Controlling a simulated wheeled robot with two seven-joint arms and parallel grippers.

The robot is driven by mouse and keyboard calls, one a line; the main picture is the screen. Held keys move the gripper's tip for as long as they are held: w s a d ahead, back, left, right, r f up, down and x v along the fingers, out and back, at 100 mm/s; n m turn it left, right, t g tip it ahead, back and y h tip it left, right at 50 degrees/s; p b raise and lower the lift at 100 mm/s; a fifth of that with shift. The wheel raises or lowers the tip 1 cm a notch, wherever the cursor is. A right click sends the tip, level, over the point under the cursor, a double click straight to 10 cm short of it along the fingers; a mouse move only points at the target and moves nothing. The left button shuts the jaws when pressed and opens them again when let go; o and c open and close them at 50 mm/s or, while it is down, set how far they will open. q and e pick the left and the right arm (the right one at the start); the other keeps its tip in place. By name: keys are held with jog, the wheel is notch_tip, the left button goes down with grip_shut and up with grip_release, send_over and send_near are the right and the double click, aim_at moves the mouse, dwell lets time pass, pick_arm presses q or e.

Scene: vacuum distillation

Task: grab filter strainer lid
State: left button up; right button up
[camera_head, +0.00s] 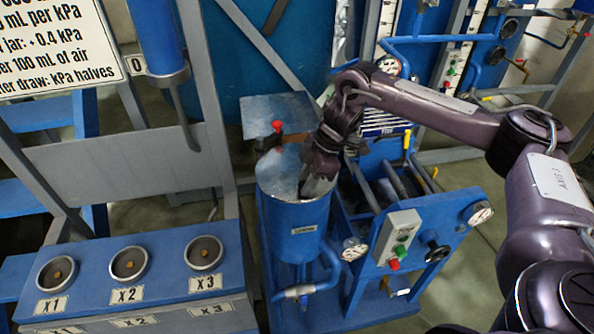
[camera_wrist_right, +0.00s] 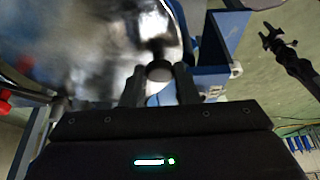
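The filter strainer is a blue canister (camera_head: 297,232) with a label, near the middle of the head view. Its shiny metal lid (camera_head: 277,172) is seated on top; it also fills the upper left of the right wrist view (camera_wrist_right: 95,50). A dark round knob (camera_wrist_right: 158,70) stands on the lid close to its rim. My right gripper (camera_head: 314,188) is over the lid's right side. In the right wrist view its fingers (camera_wrist_right: 158,86) stand either side of the knob, apart, with no clear contact.
A red-handled valve (camera_head: 272,138) sits just behind the lid. A blue panel with gauges (camera_head: 354,249) and a grey button box (camera_head: 398,236) stands close on the right. A bench with three round sockets (camera_head: 129,263) is at the lower left.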

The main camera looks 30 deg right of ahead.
grip_shut()
jog(key=shift+w+r, duration=0.1)
